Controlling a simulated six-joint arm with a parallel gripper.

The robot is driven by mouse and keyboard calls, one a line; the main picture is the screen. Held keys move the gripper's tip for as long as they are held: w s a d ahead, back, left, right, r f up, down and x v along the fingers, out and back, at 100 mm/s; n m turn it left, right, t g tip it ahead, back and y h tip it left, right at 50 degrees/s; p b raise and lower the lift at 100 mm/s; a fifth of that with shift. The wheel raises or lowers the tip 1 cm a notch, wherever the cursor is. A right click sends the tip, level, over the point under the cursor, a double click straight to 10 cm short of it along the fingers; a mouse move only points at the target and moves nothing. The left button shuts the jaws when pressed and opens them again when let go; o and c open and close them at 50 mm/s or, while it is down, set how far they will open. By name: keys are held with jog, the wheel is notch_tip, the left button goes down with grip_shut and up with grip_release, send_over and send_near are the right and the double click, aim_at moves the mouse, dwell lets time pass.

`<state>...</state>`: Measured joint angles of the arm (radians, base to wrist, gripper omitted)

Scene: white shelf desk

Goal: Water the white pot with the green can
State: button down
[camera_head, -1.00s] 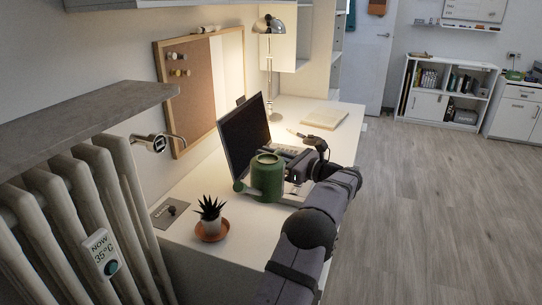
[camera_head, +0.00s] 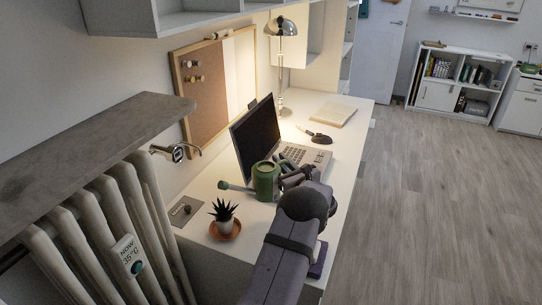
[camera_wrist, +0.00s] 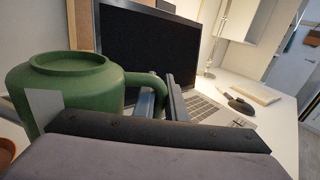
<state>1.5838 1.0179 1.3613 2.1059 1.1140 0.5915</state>
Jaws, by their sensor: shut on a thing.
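The green can (camera_head: 266,182) is a watering can with its spout pointing left, towards the plant side of the desk. My gripper (camera_head: 290,180) is at the can's right side, shut on its handle. In the wrist view the can (camera_wrist: 72,92) fills the left and its handle runs between my fingers (camera_wrist: 163,95). The can looks upright; whether its base touches the desk is hard to tell.
An open laptop (camera_head: 256,135) stands right behind the can. A tap (camera_head: 178,151) juts from the wall, above a grey plate (camera_head: 184,211) at the left. A lamp (camera_head: 283,60) and an open book (camera_head: 333,114) are farther back. A radiator (camera_head: 95,240) is at the left.

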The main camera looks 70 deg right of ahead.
jog(key=shift+s+d+f, duration=0.2)
jog(key=shift+d, duration=0.05)
jog(key=shift+b, duration=0.3)
notch_tip(320, 180, up, 4)
jog(key=n+b, duration=0.3)
jog(key=b, duration=0.1)
jog(key=shift+d+f+h, duration=0.1)
jog(key=shift+h, duration=0.2)
jog(key=shift+w+a+r+n+t+b, duration=0.15)
jog(key=shift+r+n+b, duration=0.25)
jog(key=shift+b, duration=0.6)
jog(key=shift+s+a+r+n+t+b, duration=0.15)
jog(key=shift+r+n+b, duration=0.25)
jog(key=shift+b, duration=0.6)
dwell(1.6)
jog(key=shift+w+a+r+n+b, duration=0.2)
jog(key=shift+r+n+b, duration=0.15)
jog(key=shift+b, duration=0.65)
jog(key=shift+w+a+r+n+b, duration=0.15)
jog(key=shift+r+n+b, duration=0.2)
jog(key=shift+b, duration=0.6)
dwell(1.0)
